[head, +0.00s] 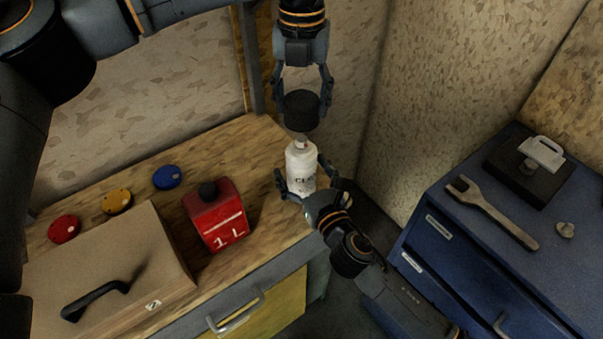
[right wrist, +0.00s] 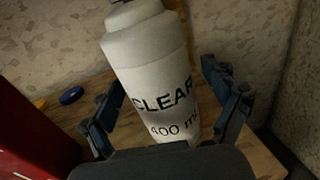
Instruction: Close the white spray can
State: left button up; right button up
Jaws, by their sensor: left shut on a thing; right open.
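The white spray can (head: 301,171) stands upright on the wooden workbench near its right end. Its top with a small reddish nozzle is uncovered. The right wrist view shows the can (right wrist: 150,70) up close, with "CLEAR 400 ml" in black letters. My left gripper (head: 302,98) points down and is shut on a black cap (head: 300,113), held just above the can's top, apart from it. My right gripper (head: 303,176) is open, with its fingers on both sides of the can; the right wrist view shows a gap at the right finger.
On the bench are a red 1 L canister (head: 215,215), a cardboard-coloured box (head: 110,260) with a black handle, and red (head: 64,229), yellow (head: 117,201) and blue (head: 167,177) discs. A blue cabinet (head: 500,240) with a wrench (head: 492,212) stands right. Walls are close behind.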

aim_at(301, 138)
jog(key=shift+c, duration=0.2)
jog(key=c, duration=1.8)
pick_arm(q)
jog(key=shift+f, duration=2.5)
pick_arm(e)
jog(key=shift+o, duration=0.2)
pick_arm(q)
jog(key=shift+f, duration=0.9)
jog(key=shift+f, duration=0.6)
jog(key=o, duration=0.8)
jog(key=shift+o, duration=0.2)
